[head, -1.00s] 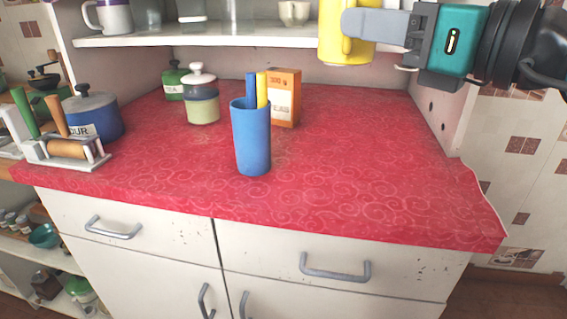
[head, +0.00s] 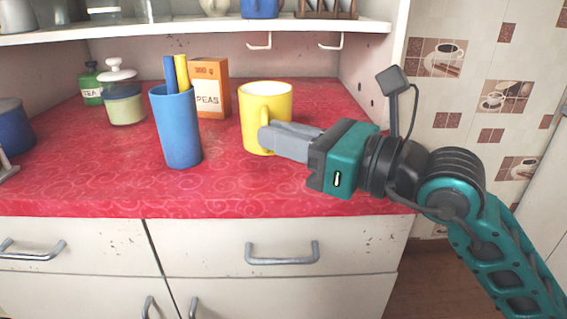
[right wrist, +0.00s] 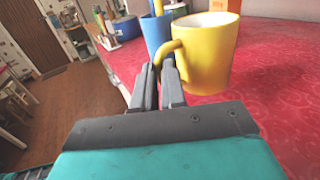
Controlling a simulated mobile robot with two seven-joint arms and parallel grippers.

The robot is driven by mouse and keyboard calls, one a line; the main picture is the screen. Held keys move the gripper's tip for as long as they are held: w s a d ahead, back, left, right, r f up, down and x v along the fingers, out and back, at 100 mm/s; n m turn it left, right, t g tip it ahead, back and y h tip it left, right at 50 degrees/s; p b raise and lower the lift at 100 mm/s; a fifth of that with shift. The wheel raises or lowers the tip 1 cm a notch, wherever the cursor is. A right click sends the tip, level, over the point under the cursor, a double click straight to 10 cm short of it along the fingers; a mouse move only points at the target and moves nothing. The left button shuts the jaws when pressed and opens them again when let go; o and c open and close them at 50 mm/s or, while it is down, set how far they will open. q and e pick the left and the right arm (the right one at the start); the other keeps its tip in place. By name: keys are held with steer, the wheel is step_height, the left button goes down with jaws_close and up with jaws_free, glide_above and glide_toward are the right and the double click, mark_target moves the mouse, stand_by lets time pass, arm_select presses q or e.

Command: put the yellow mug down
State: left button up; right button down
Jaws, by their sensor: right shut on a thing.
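The yellow mug (head: 267,104) is upright at the right part of the red counter (head: 222,190). My right gripper (head: 266,136) comes in from the right and is shut on the mug's handle. The right wrist view also shows the yellow mug (right wrist: 209,60), with its handle between the fingers of my right gripper (right wrist: 165,68). The mug's base is at or just above the cloth; I cannot tell whether it touches. My left gripper is not in view.
A blue tumbler (head: 177,130) with a blue and a yellow stick stands left of the mug. An orange peas box (head: 210,90) is behind them. Two lidded jars stand at the back left. A shelf (head: 200,31) with hooks hangs above. The cloth right of the mug is mostly clear.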

mark_target(265, 153)
steer(key=shift+f+b, duration=0.35)
steer(key=shift+f, duration=1.25)
steer(key=shift+f, duration=0.1)
steer(key=shift+f, duration=0.15)
steer(key=c, duration=1.2)
jaws_free()
